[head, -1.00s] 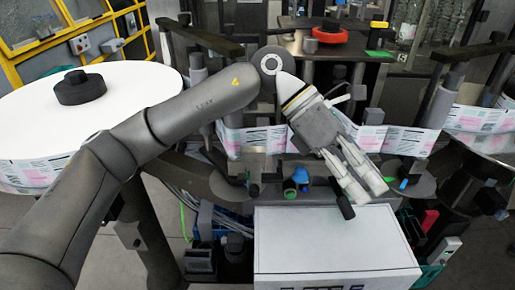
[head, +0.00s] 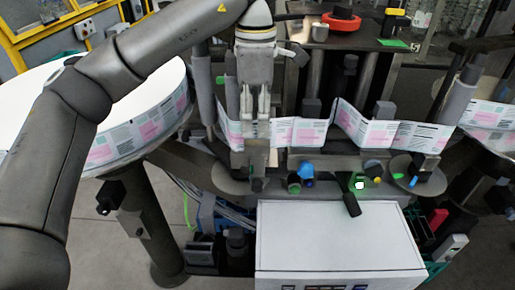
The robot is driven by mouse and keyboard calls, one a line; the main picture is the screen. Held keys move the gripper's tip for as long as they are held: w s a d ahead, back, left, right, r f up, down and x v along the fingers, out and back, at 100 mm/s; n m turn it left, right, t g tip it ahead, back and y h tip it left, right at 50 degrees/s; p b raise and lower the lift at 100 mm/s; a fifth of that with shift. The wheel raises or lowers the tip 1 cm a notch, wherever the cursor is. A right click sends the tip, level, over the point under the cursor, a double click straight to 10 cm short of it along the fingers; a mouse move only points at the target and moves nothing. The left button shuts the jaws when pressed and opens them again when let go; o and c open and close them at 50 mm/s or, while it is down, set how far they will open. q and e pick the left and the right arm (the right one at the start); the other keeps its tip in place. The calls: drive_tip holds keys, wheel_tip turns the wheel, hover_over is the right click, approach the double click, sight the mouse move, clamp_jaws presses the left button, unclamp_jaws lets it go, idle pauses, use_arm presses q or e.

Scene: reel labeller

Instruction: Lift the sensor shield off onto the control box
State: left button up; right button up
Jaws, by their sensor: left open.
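My left gripper (head: 256,118) points down over the label web, left of and behind the control box. Its two pale fingers are apart. A small grey block (head: 257,155), which may be the sensor shield, sits right below the fingertips at the web. I cannot tell whether the fingers touch it, and the gripper partly hides that spot. My right gripper is not in view.
The printed label web (head: 365,130) runs across behind the control box. A large white reel (head: 150,85) is at left. A red ring (head: 340,22) lies on the rear shelf.

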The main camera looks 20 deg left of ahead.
sight(257, 142)
use_arm(q)
drive_tip(key=f, duration=0.1)
drive_tip(key=f+p, duration=0.1)
drive_tip(key=f, duration=0.1)
drive_tip(key=f+p, duration=0.1)
drive_tip(key=f, duration=0.1)
drive_tip(key=shift+s+d, duration=0.2)
drive_tip(key=shift+s, duration=0.05)
drive_tip(key=shift+f, duration=0.3)
drive_tip(key=shift+c, duration=0.4)
clamp_jaws()
